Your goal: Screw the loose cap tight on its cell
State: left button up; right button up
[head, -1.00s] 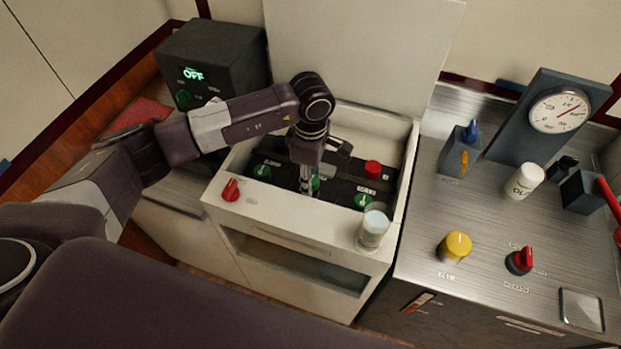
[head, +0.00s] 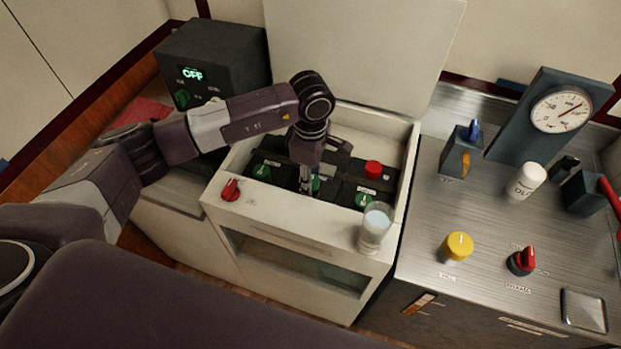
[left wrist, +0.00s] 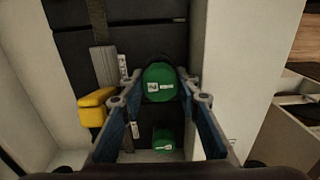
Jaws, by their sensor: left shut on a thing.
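An open white box (head: 285,223) holds dark cells. Green caps show at the left (head: 262,172), at the right (head: 363,201) and partly behind my left gripper (head: 306,188). A red cap (head: 373,168) stands at the back right. My left gripper points down into the box. In the left wrist view its two fingers are shut on a green cap (left wrist: 158,82), one on each side. Another green cap (left wrist: 163,140) shows between the fingers, nearer the palm. I cannot tell whether the held cap sits level or tight. My right gripper is not in view.
A glass (head: 375,228) and a red knob (head: 231,189) are on the box's front ledge. A yellow part (left wrist: 95,105) lies beside the left finger. A metal counter at right holds a white bottle (head: 526,181), a yellow button (head: 458,246) and a gauge (head: 562,109).

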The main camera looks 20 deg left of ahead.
pick_arm(q)
jog(key=shift+f+b, duration=0.7)
jog(key=shift+f, duration=0.15)
jog(key=o, duration=1)
notch_tip(320, 180, up, 12)
jog(key=shift+w+r, duration=0.1)
